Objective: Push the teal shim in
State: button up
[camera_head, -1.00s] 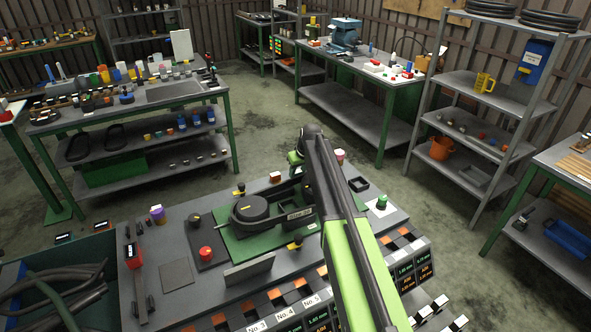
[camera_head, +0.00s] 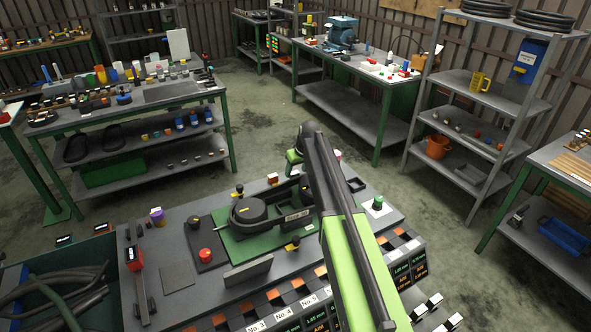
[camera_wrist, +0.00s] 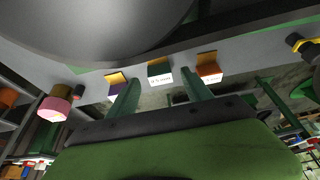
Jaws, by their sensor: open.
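In the wrist view a small block with a teal top and a white, lettered face (camera_wrist: 160,72) sits at the bench edge; I take it for the teal shim, but cannot be sure. It appears between the two green fingers of my gripper (camera_wrist: 160,90), which are apart with nothing seen held. I cannot tell whether a finger touches it. In the head view my arm hides that block and the fingertips. A dark round disperser part (camera_head: 249,210) lies on a green plate (camera_head: 236,247) on the bench, left of my arm.
An orange-and-white block (camera_head: 272,179) stands at the bench's back edge; a pink-topped one (camera_wrist: 54,104) shows in the wrist view. A red knob (camera_head: 205,254) and an upright grey plate (camera_head: 248,272) are nearer. Open floor (camera_head: 265,120) lies behind the bench.

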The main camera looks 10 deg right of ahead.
jog(key=p+v, duration=1.2)
jog(key=v, duration=0.2)
jog(key=shift+s+r, duration=0.2)
jog(key=shift+r, duration=0.1)
jog(key=shift+f, duration=0.1)
